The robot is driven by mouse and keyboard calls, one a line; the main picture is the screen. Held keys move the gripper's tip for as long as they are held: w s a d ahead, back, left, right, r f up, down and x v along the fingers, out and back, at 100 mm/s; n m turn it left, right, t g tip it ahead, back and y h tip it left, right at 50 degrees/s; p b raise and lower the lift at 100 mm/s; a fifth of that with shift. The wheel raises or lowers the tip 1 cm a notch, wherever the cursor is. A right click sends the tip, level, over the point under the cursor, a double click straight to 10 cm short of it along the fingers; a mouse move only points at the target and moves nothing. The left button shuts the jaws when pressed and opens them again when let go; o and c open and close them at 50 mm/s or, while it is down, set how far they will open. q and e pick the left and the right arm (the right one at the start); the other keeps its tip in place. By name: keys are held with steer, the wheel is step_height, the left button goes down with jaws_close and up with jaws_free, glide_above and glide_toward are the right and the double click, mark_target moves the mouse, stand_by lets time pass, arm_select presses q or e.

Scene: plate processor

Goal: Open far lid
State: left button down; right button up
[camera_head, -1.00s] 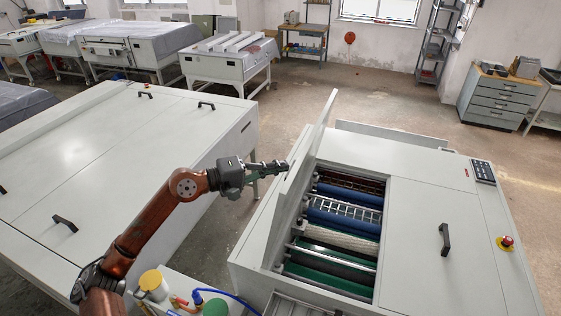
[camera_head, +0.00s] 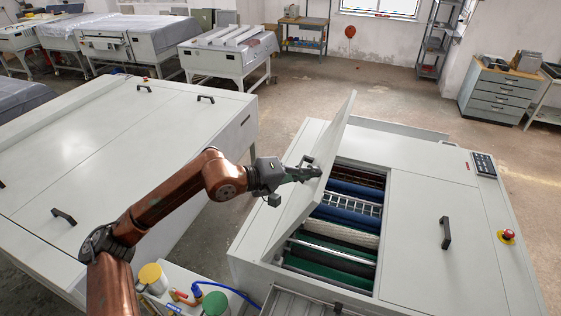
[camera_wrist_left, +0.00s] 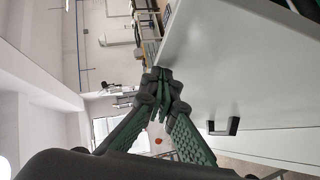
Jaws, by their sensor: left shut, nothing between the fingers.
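The raised lid (camera_head: 337,137) is a pale grey panel on the plate processor (camera_head: 419,252). It stands tilted at the left side of the open bay, and the rollers (camera_head: 345,218) show beside it. My left gripper (camera_head: 314,170) is shut and empty at the lid's left face, overlapping it in the head view; I cannot tell whether it touches. In the left wrist view the fingertips (camera_wrist_left: 161,80) meet beside a large pale panel (camera_wrist_left: 245,75), with a dark handle (camera_wrist_left: 224,127) beyond them. My right gripper is not in view.
A closed cover with a black handle (camera_head: 445,233) lies right of the bay. A red emergency button (camera_head: 507,236) sits at the right edge. A second pale machine (camera_head: 105,150) stands left across a narrow gap. Bottles (camera_head: 153,277) and a blue hose stand below my arm.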

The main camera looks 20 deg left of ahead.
arm_select(q)
steer(key=shift+d+f, duration=0.25)
steer(key=shift+d, duration=0.25)
steer(key=shift+d+f, duration=0.2)
steer(key=shift+d, duration=0.3)
steer(key=shift+a+b, duration=0.1)
steer(key=shift+b, duration=0.2)
steer(key=shift+a+r, duration=0.15)
steer(key=shift+a, duration=0.15)
steer(key=w+a+r+b+v, duration=0.1)
steer(key=b+v, duration=0.4)
steer(key=v, duration=0.7)
steer(key=shift+a+b, duration=0.25)
steer(key=shift+b, duration=0.05)
